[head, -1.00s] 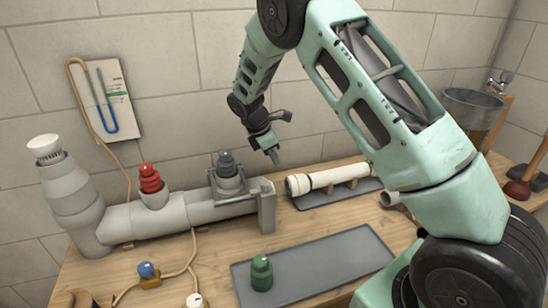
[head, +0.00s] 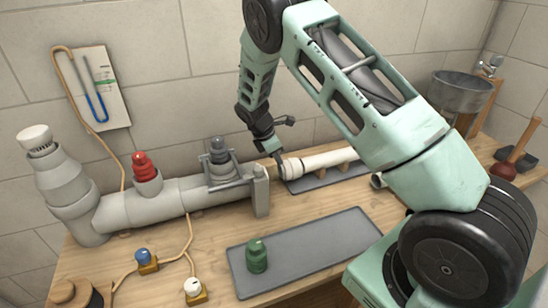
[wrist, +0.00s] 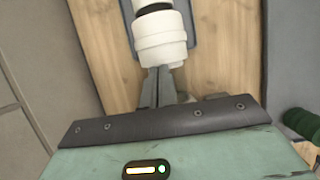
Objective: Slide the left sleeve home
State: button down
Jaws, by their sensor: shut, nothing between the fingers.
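The white pipe (head: 325,159) lies on supports over a small grey mat at the back of the bench. A wider white sleeve (head: 291,168) sits around its left end; it also shows at the top of the wrist view (wrist: 160,38). My gripper (head: 279,168) points down at the sleeve's left end. In the wrist view its fingers (wrist: 158,78) are together and empty, right at the sleeve's end face. I cannot tell whether they touch it. The pipe's right end is hidden behind my arm.
A grey pipe run (head: 165,199) with a red plug (head: 143,166) and a grey plug (head: 218,150) stands left, ending at an upright plate (head: 261,193). A green plug (head: 256,256) stands on the front mat (head: 325,250), which is otherwise clear. A plunger (head: 510,165) is far right.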

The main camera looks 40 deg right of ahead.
aim_at(292, 160)
jog(key=d, duration=0.2)
jog(key=s+d, duration=0.1)
jog(key=d, duration=0.1)
jog(key=shift+r, duration=0.1)
jog(key=p+v, duration=0.7)
jog(key=v, duration=0.2)
jog(key=shift+a+r, duration=0.2)
jog(key=shift+r, duration=0.2)
